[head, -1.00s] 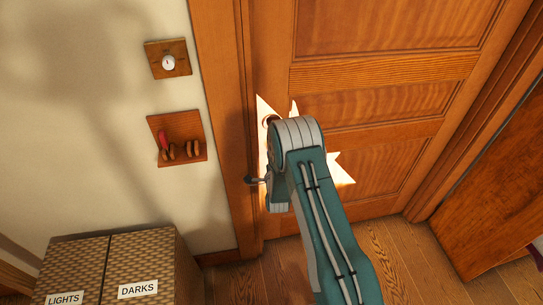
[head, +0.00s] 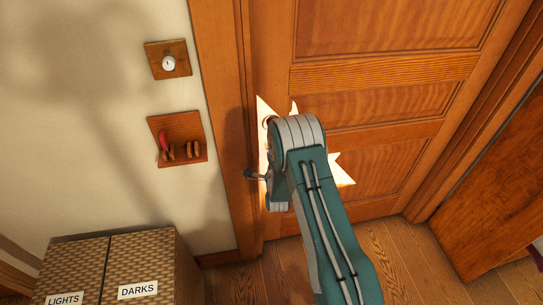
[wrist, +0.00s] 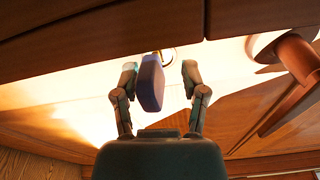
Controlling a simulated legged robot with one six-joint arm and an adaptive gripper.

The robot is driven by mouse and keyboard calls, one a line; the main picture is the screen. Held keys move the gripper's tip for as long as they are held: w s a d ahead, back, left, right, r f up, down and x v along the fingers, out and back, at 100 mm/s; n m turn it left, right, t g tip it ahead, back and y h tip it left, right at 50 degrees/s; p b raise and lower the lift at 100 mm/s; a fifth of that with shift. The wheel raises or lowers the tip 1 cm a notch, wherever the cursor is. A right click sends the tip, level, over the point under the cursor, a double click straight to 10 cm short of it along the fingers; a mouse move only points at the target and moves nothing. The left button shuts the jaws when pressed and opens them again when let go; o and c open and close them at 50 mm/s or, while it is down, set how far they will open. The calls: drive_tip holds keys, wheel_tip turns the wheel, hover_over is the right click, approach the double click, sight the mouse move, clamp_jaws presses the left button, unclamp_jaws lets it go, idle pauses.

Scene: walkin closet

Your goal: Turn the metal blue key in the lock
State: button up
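The blue key (wrist: 151,84) shows in the wrist view as a flat blue-purple head, standing at the brass-coloured lock (wrist: 167,55) in the bright door plate. My gripper (wrist: 160,70) is open, with one finger on each side of the key head. Gaps show between the key and both fingers, wider on the right. In the head view my arm covers the key and lock; only a small dark part of my gripper (head: 256,176) shows left of the arm, in front of the door edge.
The wooden door (head: 375,105) is shut. A copper-coloured handle (wrist: 296,56) is close to the right of my gripper. Wall boards with a dial (head: 168,63) and hooks (head: 180,151) are at left, above wicker hampers (head: 75,260).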

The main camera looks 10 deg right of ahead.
drive_tip(key=s+a, duration=0.1)
drive_tip(key=s, duration=1.1)
wheel_tip(320, 180, up, 21)
drive_tip(key=n+g+y, duration=0.2)
drive_tip(key=n+g, duration=0.4)
drive_tip(key=n, duration=0.4)
drive_tip(key=s+r+n+g, duration=0.3)
drive_tip(key=s+r+n, duration=0.2)
drive_tip(key=s, duration=0.9)
drive_tip(key=s+d+r+n+g, duration=0.1)
drive_tip(key=s+r+n+g, duration=0.2)
drive_tip(key=s, duration=1.1)
wheel_tip(320, 180, up, 3)
drive_tip(key=n, duration=0.3)
drive_tip(key=shift+s+d+r, duration=0.15)
drive_tip(key=shift+s+d, duration=0.05)
drive_tip(key=shift+d, duration=0.1)
